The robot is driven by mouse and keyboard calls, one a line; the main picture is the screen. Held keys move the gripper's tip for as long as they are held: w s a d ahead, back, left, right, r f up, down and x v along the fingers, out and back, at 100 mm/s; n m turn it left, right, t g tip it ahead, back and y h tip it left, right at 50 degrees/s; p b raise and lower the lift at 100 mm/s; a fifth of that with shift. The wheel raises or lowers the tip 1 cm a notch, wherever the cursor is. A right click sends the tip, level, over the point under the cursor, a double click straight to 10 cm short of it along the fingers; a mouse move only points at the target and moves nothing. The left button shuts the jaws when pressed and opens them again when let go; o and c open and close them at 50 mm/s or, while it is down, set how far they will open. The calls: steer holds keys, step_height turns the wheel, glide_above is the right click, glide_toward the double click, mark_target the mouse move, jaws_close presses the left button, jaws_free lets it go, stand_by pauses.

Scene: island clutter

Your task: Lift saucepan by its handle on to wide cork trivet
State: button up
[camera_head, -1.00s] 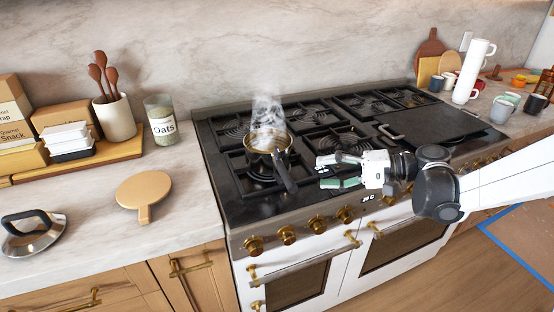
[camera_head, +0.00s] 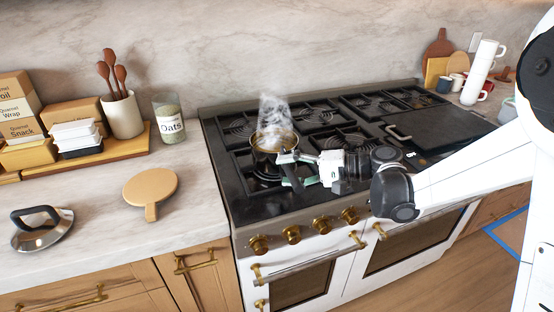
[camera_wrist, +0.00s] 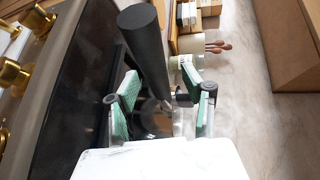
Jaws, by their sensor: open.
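The steaming brass-coloured saucepan (camera_head: 262,143) stands on the front left burner of the stove, its black handle (camera_head: 293,178) pointing to the front. The round cork trivet (camera_head: 148,184) lies bare on the left counter, its short tab toward the front edge. My gripper (camera_head: 288,171) is open at the saucepan's handle, reaching in from the right. In the wrist view the black handle (camera_wrist: 144,42) runs between my two open fingers (camera_wrist: 162,95), apparently with a gap on each side. The pan body is mostly hidden in that view.
A lid (camera_head: 41,231) lies on the counter left of the trivet. A utensil crock (camera_head: 123,115), an oats jar (camera_head: 168,118) and stacked boxes stand behind. Brass knobs (camera_head: 291,235) line the stove front. The counter between trivet and stove is clear.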

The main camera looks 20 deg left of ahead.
jaws_close()
stand_by(0.3)
steer(key=shift+a+r, duration=0.1)
steer(key=shift+r, duration=0.05)
